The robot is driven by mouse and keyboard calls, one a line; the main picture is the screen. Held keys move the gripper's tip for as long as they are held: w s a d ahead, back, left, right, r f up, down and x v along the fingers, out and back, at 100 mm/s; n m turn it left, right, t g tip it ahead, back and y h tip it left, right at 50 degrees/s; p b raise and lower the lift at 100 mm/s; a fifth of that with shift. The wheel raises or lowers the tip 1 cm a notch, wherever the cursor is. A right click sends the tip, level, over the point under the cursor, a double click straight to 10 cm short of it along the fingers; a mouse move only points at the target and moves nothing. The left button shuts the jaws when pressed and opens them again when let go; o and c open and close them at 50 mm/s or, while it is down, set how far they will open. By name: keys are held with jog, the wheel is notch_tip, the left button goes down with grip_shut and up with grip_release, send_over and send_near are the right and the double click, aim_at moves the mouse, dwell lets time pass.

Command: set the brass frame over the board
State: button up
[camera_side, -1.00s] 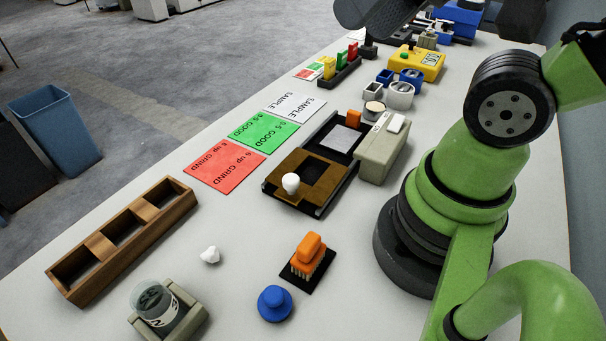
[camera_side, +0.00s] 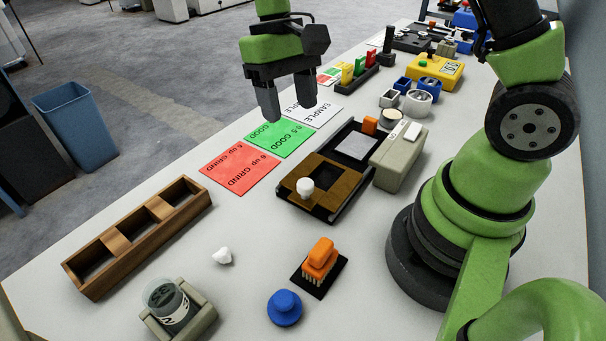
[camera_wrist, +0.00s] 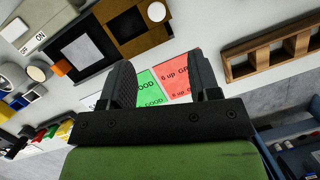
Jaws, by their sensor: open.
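The brass-brown frame (camera_side: 346,185) lies flat, with a dark square opening and a white knob (camera_side: 305,187) at its near left. It covers the near half of a black board (camera_side: 336,141); a pale grey square (camera_side: 356,146) shows bare on the far half. My gripper (camera_side: 288,98) is open and empty, pointing down in the air above the green and white cards, left of and beyond the frame. In the wrist view the frame (camera_wrist: 157,37) and its knob (camera_wrist: 156,12) show at the top, above my open gripper (camera_wrist: 165,85).
A grey-green box (camera_side: 397,165) stands right beside the board, and an orange block (camera_side: 370,125) is at its far end. Red (camera_side: 238,168) and green (camera_side: 278,137) cards lie to the left. A wooden tray (camera_side: 140,235), orange brush (camera_side: 320,258) and blue knob (camera_side: 284,307) are nearer.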

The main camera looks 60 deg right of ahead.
aim_at(305, 182)
jog(key=shift+g, duration=0.6)
jog(key=x, duration=0.4)
jog(key=w+x, duration=0.1)
jog(key=x, duration=0.8)
jog(key=shift+w+d+f, duration=0.2)
jog(key=shift+d+f, duration=0.1)
jog(key=shift+f, duration=0.25)
